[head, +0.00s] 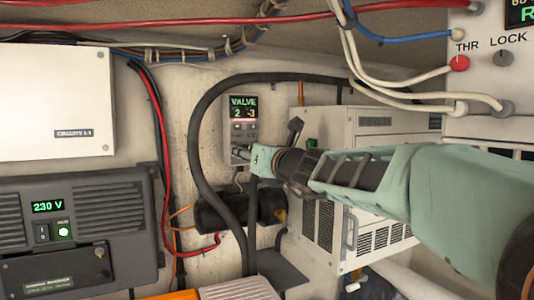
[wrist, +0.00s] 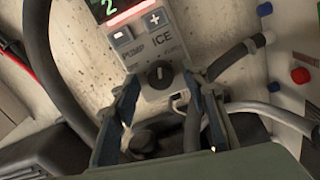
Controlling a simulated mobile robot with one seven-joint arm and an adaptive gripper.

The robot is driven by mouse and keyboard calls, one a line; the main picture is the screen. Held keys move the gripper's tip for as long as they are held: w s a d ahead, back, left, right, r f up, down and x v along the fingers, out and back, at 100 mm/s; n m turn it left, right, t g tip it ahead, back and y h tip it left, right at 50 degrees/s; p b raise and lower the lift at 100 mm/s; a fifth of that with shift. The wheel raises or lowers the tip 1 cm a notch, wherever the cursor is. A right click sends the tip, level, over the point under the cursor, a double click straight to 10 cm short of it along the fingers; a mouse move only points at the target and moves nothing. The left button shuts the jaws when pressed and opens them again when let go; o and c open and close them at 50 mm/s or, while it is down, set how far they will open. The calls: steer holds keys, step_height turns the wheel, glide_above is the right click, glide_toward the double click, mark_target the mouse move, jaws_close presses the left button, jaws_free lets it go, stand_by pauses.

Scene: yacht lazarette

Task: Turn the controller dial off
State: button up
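The controller (head: 243,117) is a small grey box on the back wall, its lit display reading VALVE with 2 and -3 below. In the wrist view the controller (wrist: 145,35) shows minus and plus buttons and the labels PUMP and ICE. Its dial (wrist: 160,73) is a dark round knob with a light pointer mark at the lower end of the face. My gripper (wrist: 161,86) is open, with one finger on each side of the dial; I cannot tell whether either touches it.
A thick black hose (head: 196,140) loops around the controller. A white vented unit (head: 375,225) stands to the right, below my arm. A dark 230 V box (head: 130,220) is at the left, under a white box (head: 55,105). A panel (head: 490,85) with knobs is at upper right.

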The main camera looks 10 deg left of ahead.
jaws_close()
steer(key=shift+r+n+b, duration=0.1)
steer(key=shift+n+b, duration=5.25)
steer(key=shift+n, duration=3.65)
steer(key=shift+d, duration=0.1)
steer(key=shift+o, duration=0.2)
jaws_free()
steer(key=shift+w, duration=0.1)
